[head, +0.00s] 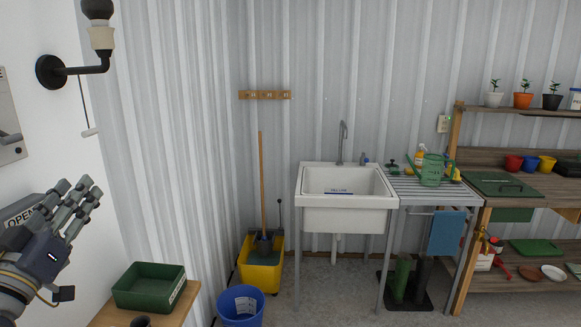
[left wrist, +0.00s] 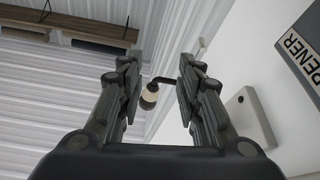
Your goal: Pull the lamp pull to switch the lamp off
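The wall lamp (head: 88,60) has a black bracket, a pale socket and a dark bulb on the white wall at the upper left of the head view. The lamp pull (head: 89,132) is a small pale handle hanging on a thin cord below the bracket. My left gripper (head: 82,194) is open and empty, below the pull and apart from it. In the left wrist view, the lamp (left wrist: 150,97) shows between the open fingers (left wrist: 157,72). A small pale piece (left wrist: 201,47) beyond the right finger may be the pull. My right gripper is not seen.
A grey box marked "OPENER" (left wrist: 300,48) is on the wall close to my left gripper. A green bin (head: 150,287) stands on a wooden table below. A blue bucket (head: 240,304), yellow bucket (head: 260,270) and sink (head: 345,215) stand farther back.

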